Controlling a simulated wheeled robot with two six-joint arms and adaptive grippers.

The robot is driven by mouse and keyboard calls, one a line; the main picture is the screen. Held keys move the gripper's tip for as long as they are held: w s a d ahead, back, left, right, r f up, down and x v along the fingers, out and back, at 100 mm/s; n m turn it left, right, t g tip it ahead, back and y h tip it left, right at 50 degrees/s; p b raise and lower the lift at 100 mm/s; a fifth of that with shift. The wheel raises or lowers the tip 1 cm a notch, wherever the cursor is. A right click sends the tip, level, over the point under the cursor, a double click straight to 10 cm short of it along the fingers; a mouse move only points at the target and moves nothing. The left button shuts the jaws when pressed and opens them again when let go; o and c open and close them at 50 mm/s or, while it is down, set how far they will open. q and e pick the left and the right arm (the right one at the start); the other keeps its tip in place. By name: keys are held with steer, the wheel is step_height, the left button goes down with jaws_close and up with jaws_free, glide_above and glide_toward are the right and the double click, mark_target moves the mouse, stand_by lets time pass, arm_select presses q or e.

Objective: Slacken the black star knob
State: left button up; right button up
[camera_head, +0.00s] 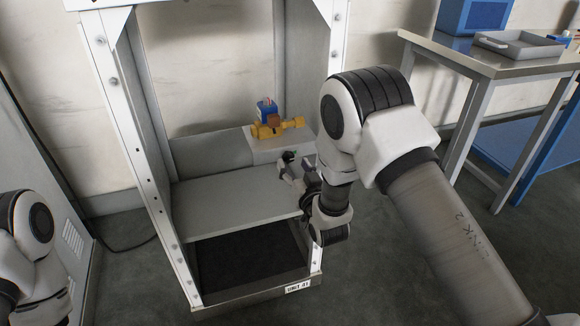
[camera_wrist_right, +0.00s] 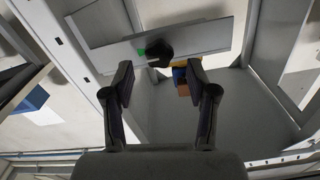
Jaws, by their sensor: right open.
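The black star knob (camera_wrist_right: 160,54) shows in the right wrist view, on a pale grey bar or panel with a small green mark beside it. My right gripper (camera_wrist_right: 160,74) is open, one finger on each side of the view. The knob lies beyond the fingertips, roughly centred between them, and appears clear of both. In the head view my right gripper (camera_head: 288,167) is inside the frame, above the grey shelf (camera_head: 235,195) at its right side. The knob is hard to make out there. My left arm shows at the left edge; its gripper is out of view.
White frame posts (camera_head: 125,110) stand on both sides. A metal table (camera_head: 460,60) with a tray (camera_head: 520,44) is at the right. The shelf's left part is bare.

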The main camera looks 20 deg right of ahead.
mark_target(290, 159)
steer(key=w, duration=0.2)
steer(key=shift+w+a+f, duration=0.15)
steer(key=shift+w, duration=0.35)
steer(key=c, duration=0.4)
jaws_close()
